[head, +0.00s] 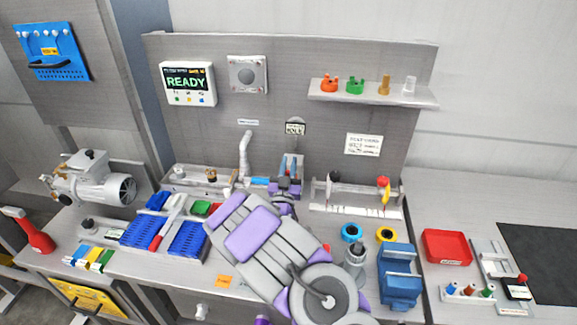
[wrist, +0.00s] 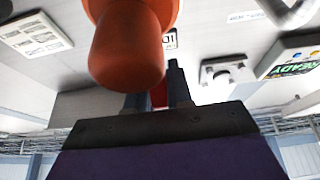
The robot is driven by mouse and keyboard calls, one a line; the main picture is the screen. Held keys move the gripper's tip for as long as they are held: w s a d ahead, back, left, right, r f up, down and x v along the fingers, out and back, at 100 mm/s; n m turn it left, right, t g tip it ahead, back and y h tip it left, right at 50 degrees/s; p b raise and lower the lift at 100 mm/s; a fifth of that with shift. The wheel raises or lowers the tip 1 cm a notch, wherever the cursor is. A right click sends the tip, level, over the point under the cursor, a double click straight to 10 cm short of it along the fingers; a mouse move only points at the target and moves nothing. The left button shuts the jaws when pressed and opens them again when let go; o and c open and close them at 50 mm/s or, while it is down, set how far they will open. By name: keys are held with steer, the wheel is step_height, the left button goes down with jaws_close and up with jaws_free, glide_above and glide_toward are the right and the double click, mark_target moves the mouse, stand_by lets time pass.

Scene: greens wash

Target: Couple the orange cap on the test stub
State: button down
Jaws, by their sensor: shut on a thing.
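A large orange cap-like piece (wrist: 128,50) fills the upper middle of the wrist view, close to the camera. The fingers of my gripper (wrist: 158,88) show just behind its lower end, with a reddish-orange bit between them. My gripper is shut on this piece. In the head view, my gripper (head: 285,188) is at the back of the bench, below the small wall plate, and my arm hides much of what it holds. I cannot tell for sure which fitting is the test stub. An orange fitting (head: 329,85) also stands on the wall shelf.
The shelf (head: 372,96) also bears green, brass and clear fittings. Blue trays (head: 187,240) lie left of my arm. A grey fitting (head: 355,252), blue and yellow rings (head: 385,234) and a blue holder (head: 399,285) stand to its right. A red tray (head: 447,247) lies farther right.

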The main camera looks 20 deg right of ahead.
steer(key=c, duration=1.1)
jaws_free()
